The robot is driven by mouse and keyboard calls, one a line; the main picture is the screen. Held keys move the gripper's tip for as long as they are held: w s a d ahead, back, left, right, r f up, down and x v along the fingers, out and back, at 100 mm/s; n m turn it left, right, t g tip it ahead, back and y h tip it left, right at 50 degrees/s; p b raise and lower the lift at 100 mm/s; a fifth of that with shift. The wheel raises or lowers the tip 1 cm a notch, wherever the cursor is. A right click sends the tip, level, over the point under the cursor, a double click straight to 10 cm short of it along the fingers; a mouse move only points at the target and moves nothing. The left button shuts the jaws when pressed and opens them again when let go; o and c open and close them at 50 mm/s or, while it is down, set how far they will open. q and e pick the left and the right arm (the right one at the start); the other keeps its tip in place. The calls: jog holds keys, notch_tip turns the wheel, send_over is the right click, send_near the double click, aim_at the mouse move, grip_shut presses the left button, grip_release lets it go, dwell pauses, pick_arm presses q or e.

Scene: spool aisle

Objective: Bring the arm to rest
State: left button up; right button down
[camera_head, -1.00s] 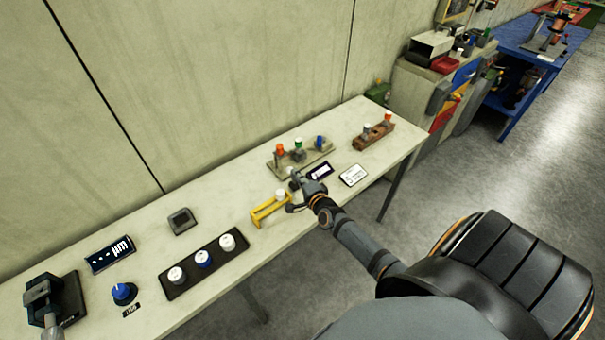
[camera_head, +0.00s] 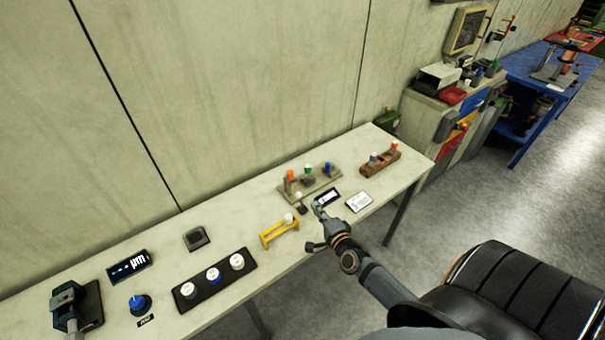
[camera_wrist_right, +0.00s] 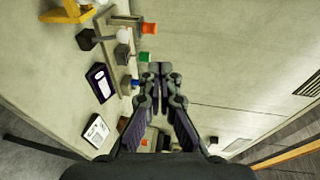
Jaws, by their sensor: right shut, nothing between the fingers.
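My right gripper (camera_head: 320,218) is over the front edge of the long pale workbench (camera_head: 215,265), with its arm coming in from the lower right. It is shut and empty. In the right wrist view the two fingertips (camera_wrist_right: 160,72) are together, with nothing between them. In the head view the gripper is close to a dark label card (camera_head: 328,197); I cannot tell whether it touches anything. My left gripper is not in view.
Near my right gripper are a rack with orange, green and blue-topped pieces (camera_head: 310,186), a yellow stand (camera_head: 279,232) and a white card (camera_head: 359,202). A black tray with white and blue caps (camera_head: 214,281) sits further left. A wooden block (camera_head: 380,163) is at the far right end.

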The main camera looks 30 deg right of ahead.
jog(key=s+a+n+g+y, duration=0.3)
jog(key=a+n, duration=0.4)
jog(key=s+a+n+g+y, duration=0.2)
jog(key=s+a+n+g, duration=0.1)
jog(key=a+n, duration=0.4)
jog(key=s+d+r+n+g+h, duration=0.2)
jog(key=s+d+n+g, duration=0.1)
jog(key=s, duration=0.3)
jog(key=s+d+r+n+g+h, duration=0.1)
jog(key=s+d+n+g+h, duration=0.2)
jog(key=s, duration=0.4)
jog(key=s+d+f+g+b, duration=0.1)
jog(key=s+f+b, duration=0.15)
jog(key=f, duration=1.45)
jog(key=s+d+f+g+b, duration=0.1)
jog(key=f+b, duration=0.3)
jog(key=f, duration=1.2)
pick_arm(q)
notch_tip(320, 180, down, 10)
jog(key=b, duration=0.3)
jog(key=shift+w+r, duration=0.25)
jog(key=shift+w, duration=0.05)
pick_arm(e)
jog(key=s+f+g, duration=0.1)
jog(key=s+f, duration=1.6)
jog(key=f, duration=0.1)
jog(key=shift+d+f+m+y, duration=0.3)
jog(key=shift+y, duration=0.1)
jog(key=shift+s, duration=0.1)
